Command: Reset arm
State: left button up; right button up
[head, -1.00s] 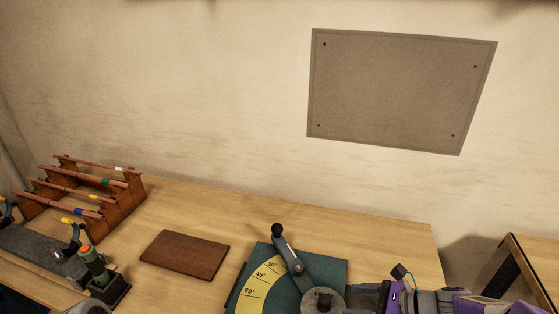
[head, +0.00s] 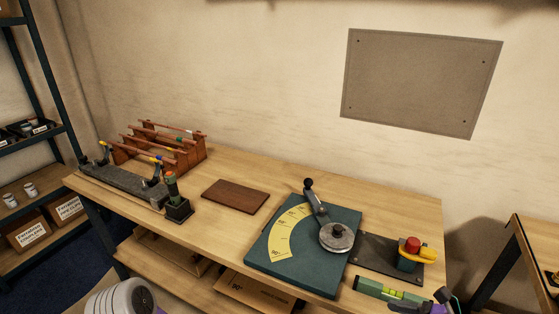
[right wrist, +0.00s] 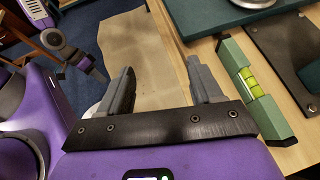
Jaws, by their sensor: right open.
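The bending tool has a dark green base plate (head: 340,268), a yellow angle scale (head: 287,240) and a round grey hub (head: 336,237). Its lever arm (head: 317,206) runs from the hub to a black knob, pointing toward the back left, by the scale's upper end.
A brown board (head: 235,196) lies left of the bending tool. A wooden rack (head: 190,155) with copper tubes, a grey fixture (head: 125,187) and a green-topped stand (head: 177,208) are farther left. Shelves stand far left.

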jog(key=s+a+f+n+g+h, duration=0.2)
jog(key=a+f+n, duration=0.3)
jog(key=f, duration=0.5)
jog(key=s+a+f+n+g+h, duration=0.1)
jog(key=s+a+f+n, duration=0.4)
jog(key=f+n, duration=0.5)
jog(key=s+a+f+n+g+h, duration=0.2)
jog(key=a+f+n, duration=0.4)
jog(key=f, duration=0.6)
jog(key=shift+s+a+n+g+h, duration=0.3)
jog(key=shift+s+a+n+g, duration=0.1)
jog(key=shift+s+n+g, duration=0.5)
jog(key=shift+f, duration=0.1)
